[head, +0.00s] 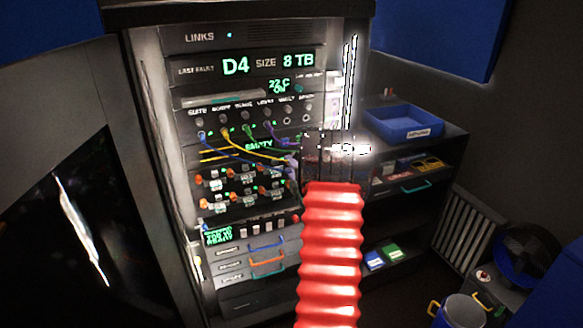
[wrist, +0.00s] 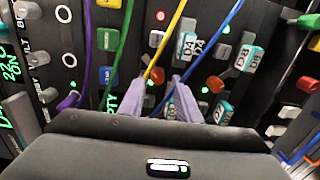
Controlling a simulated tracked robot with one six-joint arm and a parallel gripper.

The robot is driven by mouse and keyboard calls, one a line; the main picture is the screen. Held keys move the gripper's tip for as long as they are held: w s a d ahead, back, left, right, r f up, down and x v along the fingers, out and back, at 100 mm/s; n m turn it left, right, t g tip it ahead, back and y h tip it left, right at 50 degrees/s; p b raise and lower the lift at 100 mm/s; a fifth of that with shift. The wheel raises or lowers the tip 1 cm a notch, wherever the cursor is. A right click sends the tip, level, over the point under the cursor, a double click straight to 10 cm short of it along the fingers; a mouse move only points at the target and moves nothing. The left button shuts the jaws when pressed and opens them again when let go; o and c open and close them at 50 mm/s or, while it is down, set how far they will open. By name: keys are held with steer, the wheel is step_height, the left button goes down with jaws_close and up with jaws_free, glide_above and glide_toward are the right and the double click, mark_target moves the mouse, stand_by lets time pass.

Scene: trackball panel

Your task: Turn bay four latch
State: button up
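The equipment rack (head: 160,60) shows a "LAST FAULT D4" display (head: 236,66). Its drive bays have small orange-red latches (head: 199,181). The wrist view looks at the panel turned sideways. A tag marked D4 (wrist: 187,42) is above the fingertips there, with an orange-red latch (wrist: 215,82) and a pale knob (wrist: 222,52) to its lower right. I cannot tell which one is bay four's latch. My gripper (wrist: 164,78) has two lavender fingers, apart with a narrow gap and nothing clearly held. My red-sleeved arm hides the rack's right part in the head view.
Yellow (wrist: 165,45), green (wrist: 116,50), blue (wrist: 205,45) and purple (wrist: 86,45) cables cross the panel near my fingers. A D8 tag (wrist: 245,57) is to the right. A shelf unit with a blue tray (head: 403,123) stands right of the rack.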

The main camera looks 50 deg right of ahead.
steer(key=shift+o, duration=0.5)
steer(key=shift+r, duration=0.1)
steer(key=shift+s, duration=0.1)
steer(key=v, duration=1.3)
steer(key=shift+s+a, duration=0.25)
